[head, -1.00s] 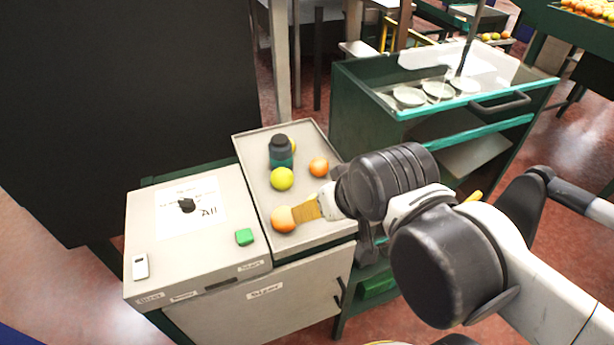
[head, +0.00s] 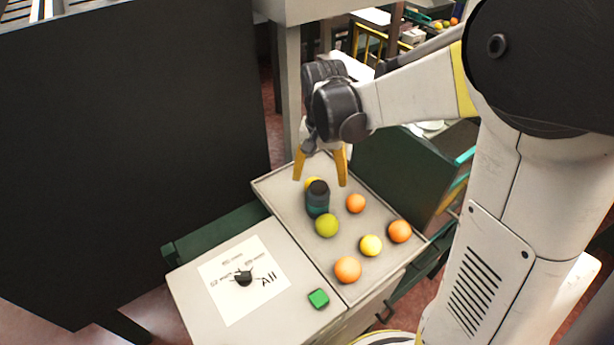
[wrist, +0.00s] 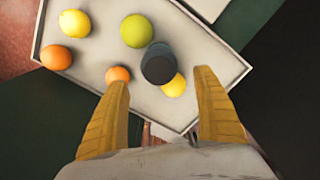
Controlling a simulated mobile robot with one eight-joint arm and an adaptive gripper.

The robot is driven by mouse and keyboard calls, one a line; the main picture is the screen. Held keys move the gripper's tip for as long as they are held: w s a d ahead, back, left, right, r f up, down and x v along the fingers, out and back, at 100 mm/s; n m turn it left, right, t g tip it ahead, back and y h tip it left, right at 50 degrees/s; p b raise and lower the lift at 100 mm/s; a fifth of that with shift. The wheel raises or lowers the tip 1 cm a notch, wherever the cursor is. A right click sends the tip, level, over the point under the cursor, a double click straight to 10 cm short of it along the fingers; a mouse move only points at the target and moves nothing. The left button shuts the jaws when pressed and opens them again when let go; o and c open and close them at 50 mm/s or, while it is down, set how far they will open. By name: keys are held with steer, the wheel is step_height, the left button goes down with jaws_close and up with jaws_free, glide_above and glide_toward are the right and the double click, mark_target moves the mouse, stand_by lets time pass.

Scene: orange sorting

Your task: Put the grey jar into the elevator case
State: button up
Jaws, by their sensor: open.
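The jar (head: 318,199) stands upright on the grey tray among the fruit. It has a dark grey lid and a dark teal body. In the wrist view the jar (wrist: 158,64) is seen from above, ahead of and between my fingers. My gripper (head: 321,180) is open and empty, pointing down above and just behind the jar, with its two yellow fingers apart. In the wrist view my gripper (wrist: 168,85) shows its fingers at either side, not touching the jar. I cannot identify an elevator case in these frames.
The tray (head: 275,189) also holds several oranges and lemons. A yellow fruit (head: 312,184) sits close behind the jar, and a green one (head: 327,225) in front. A box top with a dial (head: 243,278) and green button (head: 318,298) adjoins it. A black panel (head: 130,150) stands left.

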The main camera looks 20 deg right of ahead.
mark_target(320, 183)
step_height(320, 183, down, 4)
steer(key=shift+s+b, duration=0.1)
steer(key=shift+b, duration=0.4)
steer(key=f, duration=0.1)
steer(key=f+b, duration=0.1)
steer(key=f, duration=0.2)
steer(key=shift+s+a+f+b, duration=0.15)
steer(key=shift+s+a+b, duration=0.15)
steer(key=shift+s+b, duration=0.1)
steer(key=shift+f, duration=0.55)
steer(key=shift+r, duration=0.1)
steer(key=c, duration=1.5)
